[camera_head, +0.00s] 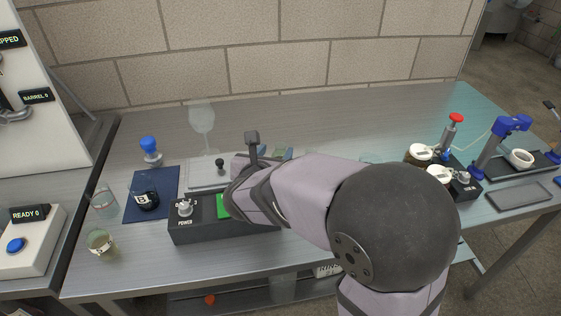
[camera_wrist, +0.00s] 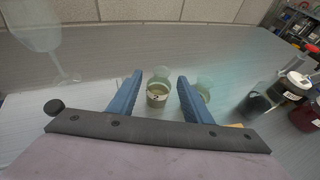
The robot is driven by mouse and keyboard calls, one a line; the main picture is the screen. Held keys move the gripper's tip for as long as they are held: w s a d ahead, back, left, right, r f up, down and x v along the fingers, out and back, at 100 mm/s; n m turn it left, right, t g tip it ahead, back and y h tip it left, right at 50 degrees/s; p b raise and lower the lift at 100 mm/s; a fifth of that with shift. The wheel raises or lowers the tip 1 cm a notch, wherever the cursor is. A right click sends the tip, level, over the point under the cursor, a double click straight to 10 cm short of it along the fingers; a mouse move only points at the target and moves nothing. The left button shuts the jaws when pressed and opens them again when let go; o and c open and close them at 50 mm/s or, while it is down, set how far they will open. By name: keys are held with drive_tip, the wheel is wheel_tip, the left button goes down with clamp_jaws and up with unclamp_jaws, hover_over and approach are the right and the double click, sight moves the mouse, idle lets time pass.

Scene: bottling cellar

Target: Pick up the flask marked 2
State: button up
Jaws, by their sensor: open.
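In the wrist view a small clear flask (camera_wrist: 157,94) with pale yellowish liquid stands on the metal bench. A small dark mark on its front looks like a 2. My gripper (camera_wrist: 160,74) is open, with one blue finger to the left of the flask and one to the right in this view. Nothing is held, and I cannot tell how far the flask is beyond the fingers.
A tall clear wine glass (camera_head: 201,117) stands left of my arm and shows in the wrist view (camera_wrist: 38,25). A black power box (camera_head: 190,228) lies in front. Glass cups (camera_head: 104,203) stand at left. White-lidded jars (camera_wrist: 299,79) stand at right.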

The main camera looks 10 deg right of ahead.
sight(279, 148)
drive_tip(key=x, duration=0.4)
drive_tip(key=shift+d+f, duration=0.1)
drive_tip(key=shift+d, duration=0.05)
clamp_jaws()
